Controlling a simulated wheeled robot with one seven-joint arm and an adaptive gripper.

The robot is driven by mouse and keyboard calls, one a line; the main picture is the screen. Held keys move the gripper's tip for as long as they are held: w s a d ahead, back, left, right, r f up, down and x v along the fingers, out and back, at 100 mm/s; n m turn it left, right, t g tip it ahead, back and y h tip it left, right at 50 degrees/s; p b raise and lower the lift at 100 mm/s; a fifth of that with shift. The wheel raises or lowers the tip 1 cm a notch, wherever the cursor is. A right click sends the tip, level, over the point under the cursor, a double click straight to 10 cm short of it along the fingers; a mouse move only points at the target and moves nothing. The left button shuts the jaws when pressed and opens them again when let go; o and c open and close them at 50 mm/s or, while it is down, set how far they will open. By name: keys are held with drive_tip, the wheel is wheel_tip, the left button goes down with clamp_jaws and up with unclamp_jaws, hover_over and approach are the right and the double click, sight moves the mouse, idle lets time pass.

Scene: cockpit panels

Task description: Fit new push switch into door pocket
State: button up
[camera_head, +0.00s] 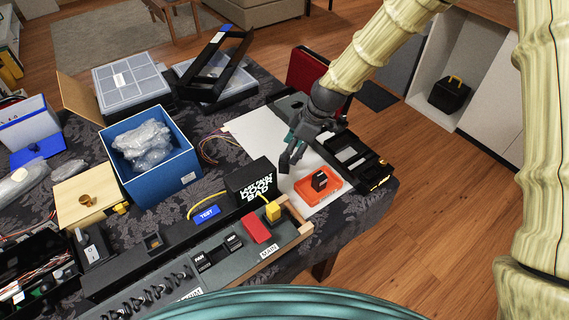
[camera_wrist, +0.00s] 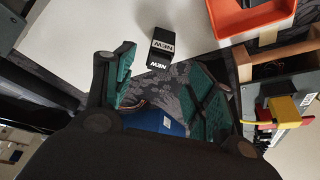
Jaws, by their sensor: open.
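The new push switch (camera_wrist: 160,52) is a small black block with two white NEW labels. In the wrist view it lies over the white mat, beyond the gap between my fingers. My gripper (camera_head: 290,160) is open with its fingers pointing down at the white mat; in the wrist view (camera_wrist: 162,70) its green-padded fingers are apart with nothing between the pads. In the head view the new switch cannot be told from my dark fingertips.
An orange tray (camera_head: 335,186) holding a black block stands right of my gripper. A blue box (camera_head: 185,178) stands left; bare mat lies behind my gripper.

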sight(284, 165)
drive_tip(key=shift+p+x, duration=0.65)
drive_tip(key=shift+x, duration=1.6)
drive_tip(key=shift+w, duration=0.1)
drive_tip(key=c, duration=1.2)
drive_tip(key=shift+r, duration=0.1)
